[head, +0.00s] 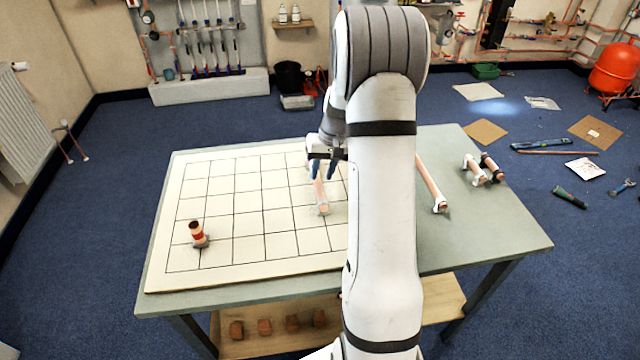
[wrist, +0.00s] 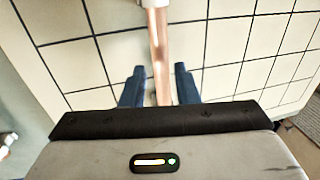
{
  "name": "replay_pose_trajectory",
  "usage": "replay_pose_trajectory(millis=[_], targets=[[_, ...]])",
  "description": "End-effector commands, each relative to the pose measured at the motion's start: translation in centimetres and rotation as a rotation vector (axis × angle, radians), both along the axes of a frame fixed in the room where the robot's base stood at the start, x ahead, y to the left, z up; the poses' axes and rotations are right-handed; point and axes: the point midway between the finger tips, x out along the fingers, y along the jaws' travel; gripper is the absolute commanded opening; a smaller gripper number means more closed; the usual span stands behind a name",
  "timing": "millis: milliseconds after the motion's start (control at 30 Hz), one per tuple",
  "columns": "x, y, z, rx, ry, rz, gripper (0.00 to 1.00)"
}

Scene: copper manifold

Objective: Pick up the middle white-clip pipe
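A copper pipe (head: 320,190) with a white clip (head: 323,208) at its near end lies on the gridded board. My gripper (head: 322,165) is low over its far part. In the wrist view the copper pipe (wrist: 160,60) runs between the two blue fingers of my gripper (wrist: 159,85), with a small gap on each side. The gripper looks open around it. A longer pipe (head: 430,183) with a white clip lies right of my arm. A short pipe (head: 474,170) with white clips lies further right. My arm hides part of the board and table.
The white gridded board (head: 235,262) covers the left of the grey-green table (head: 500,240). A dark-clipped pipe (head: 491,166) lies at the right. The left-middle grid is clear.

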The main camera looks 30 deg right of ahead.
Motion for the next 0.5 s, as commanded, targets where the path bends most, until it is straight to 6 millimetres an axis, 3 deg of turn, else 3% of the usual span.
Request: replay_pose_trajectory(millis=[300, 500], targets=[[0.7, 0.7, -4.2, 0.001, 0.004, 0.001, 0.28], [0.8, 1.0, -5.6, -0.001, 0.001, 0.002, 0.28]])
